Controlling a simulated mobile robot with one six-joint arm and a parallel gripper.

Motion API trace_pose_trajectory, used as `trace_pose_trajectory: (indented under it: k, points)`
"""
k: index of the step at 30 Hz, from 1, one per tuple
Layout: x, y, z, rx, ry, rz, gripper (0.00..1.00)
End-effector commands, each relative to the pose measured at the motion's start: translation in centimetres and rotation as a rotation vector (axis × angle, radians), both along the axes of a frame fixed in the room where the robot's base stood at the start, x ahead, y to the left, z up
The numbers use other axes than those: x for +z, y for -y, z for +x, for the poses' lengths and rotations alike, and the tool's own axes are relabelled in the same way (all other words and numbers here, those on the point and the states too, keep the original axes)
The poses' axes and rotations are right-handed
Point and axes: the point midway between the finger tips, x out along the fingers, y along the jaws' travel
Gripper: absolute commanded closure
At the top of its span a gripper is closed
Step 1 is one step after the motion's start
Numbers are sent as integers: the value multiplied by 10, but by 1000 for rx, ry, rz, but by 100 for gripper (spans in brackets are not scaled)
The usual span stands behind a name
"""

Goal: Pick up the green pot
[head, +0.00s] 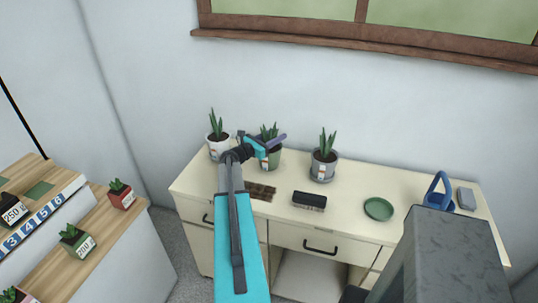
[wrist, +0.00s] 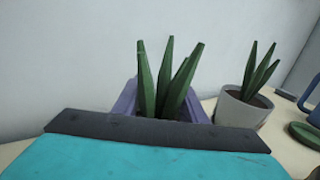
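A white potted plant (head: 219,149) stands close on the left, a grey pot (head: 323,171) on the right. A dark brown tray (head: 262,192), black brush (head: 309,200), green saucer (head: 378,209) and blue watering can (head: 439,199) lie on the desk (head: 350,196). The wall is behind.

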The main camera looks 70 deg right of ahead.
Motion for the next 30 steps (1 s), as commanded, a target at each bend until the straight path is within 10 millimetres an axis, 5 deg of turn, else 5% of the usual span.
trace_pose_trajectory:
  k: [5,12,30]
  points:
    - [0,0,0,0,0,0,62]
    - [0,0,1,1,0,0,100]
    - [0,-1,1,1,0,0,100]
